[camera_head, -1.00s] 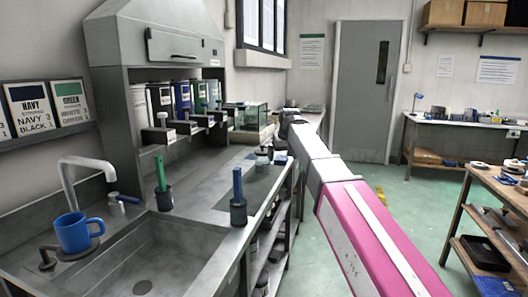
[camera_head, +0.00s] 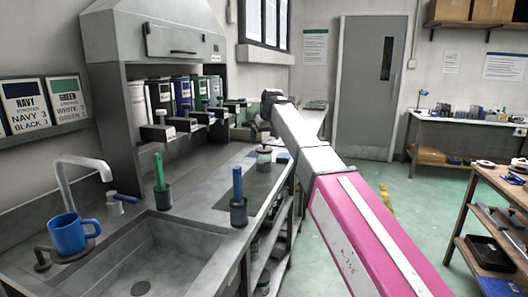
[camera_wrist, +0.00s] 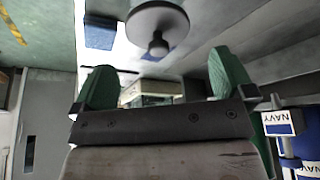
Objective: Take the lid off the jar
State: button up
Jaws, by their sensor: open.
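The jar (camera_head: 264,160) stands upright on the counter in the head view, a small glass-looking vessel with its lid (camera_head: 264,149) on top. In the wrist view the lid (camera_wrist: 150,14) is a grey disc with a round knob (camera_wrist: 158,46), cut off by the top edge; it hides most of the jar. My gripper (camera_wrist: 166,80) shows two green fingers spread wide apart with nothing between them. The lid lies beyond the fingertips, apart from them. In the head view my arm reaches over the counter's right side, and the fingers cannot be made out.
A blue flat item (camera_head: 283,156) lies right of the jar. A dark cup with a blue stick (camera_head: 238,208) and another with a green stick (camera_head: 161,190) stand nearer. A blue mug (camera_head: 70,235) is by the sink. A shelf with paint containers (camera_head: 180,95) rises at left.

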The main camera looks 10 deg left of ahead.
aim_at(264, 145)
jog(key=x, duration=0.5)
jog(key=shift+s+d+f, duration=0.1)
jog(key=shift+d, duration=0.1)
jog(key=c, duration=0.8)
